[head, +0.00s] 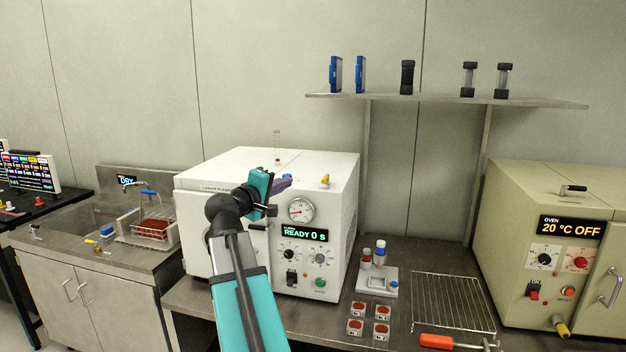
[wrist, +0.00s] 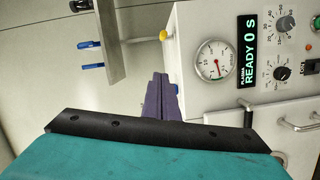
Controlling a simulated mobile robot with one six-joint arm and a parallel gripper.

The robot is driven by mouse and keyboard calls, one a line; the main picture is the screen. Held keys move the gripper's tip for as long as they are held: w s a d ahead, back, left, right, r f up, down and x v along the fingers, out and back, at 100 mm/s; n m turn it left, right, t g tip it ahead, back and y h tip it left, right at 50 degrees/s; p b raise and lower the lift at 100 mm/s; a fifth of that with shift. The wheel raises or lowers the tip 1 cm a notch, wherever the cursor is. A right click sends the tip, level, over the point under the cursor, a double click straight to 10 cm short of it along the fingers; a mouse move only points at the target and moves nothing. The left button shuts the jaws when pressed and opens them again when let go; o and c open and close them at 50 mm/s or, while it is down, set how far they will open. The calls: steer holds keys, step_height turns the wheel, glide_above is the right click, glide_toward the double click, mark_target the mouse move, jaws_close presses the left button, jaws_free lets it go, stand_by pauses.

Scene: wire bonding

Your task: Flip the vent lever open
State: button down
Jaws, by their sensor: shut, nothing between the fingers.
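The white plasma cleaner (head: 265,170) stands on the bench in the middle of the head view. A small yellow-tipped lever (head: 325,181) stands up at its top front edge, above the gauge; it looks like the vent lever. The yellow tip also shows in the wrist view (wrist: 164,35). My gripper (head: 286,181), with purple fingers, is shut and empty. It is left of the lever in the head view and apart from it. In the wrist view the fingers (wrist: 161,98) point toward the lever, with a gap between.
The gauge (head: 301,210) and READY 0 s display (head: 305,235) are on the cleaner's front. A slim clear tube (head: 277,146) rises behind its top. The wall shelf (head: 450,99) is at the upper right, and a beige oven (head: 550,270) stands right. Space above the cleaner is free.

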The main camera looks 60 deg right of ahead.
mark_target(325, 179)
steer(key=shift+d+r, duration=0.1)
stand_by(0.3)
steer(key=d+p, duration=0.1)
steer(key=d, duration=0.2)
steer(key=d+p, duration=0.1)
steer(key=d, duration=0.2)
steer(key=d+p, duration=0.1)
steer(key=d, duration=0.3)
steer(key=shift+w+f, duration=0.25)
steer(key=shift+w, duration=0.1)
steer(key=shift+s+d+f+p, duration=0.15)
steer(key=shift+s+p, duration=0.15)
steer(key=shift+s, duration=0.2)
steer(key=shift+s+f+p, duration=0.1)
steer(key=shift+s+p, duration=0.15)
steer(key=shift+s, duration=0.25)
steer(key=shift+s+d+f+p, duration=0.2)
steer(key=shift+s, duration=0.25)
steer(key=shift+s+d+f+p, duration=0.15)
steer(key=shift+s+p, duration=0.05)
steer(key=shift+s, duration=0.25)
steer(key=shift+w+a, duration=0.1)
steer(key=shift+a, duration=0.25)
steer(key=shift+d, duration=0.35)
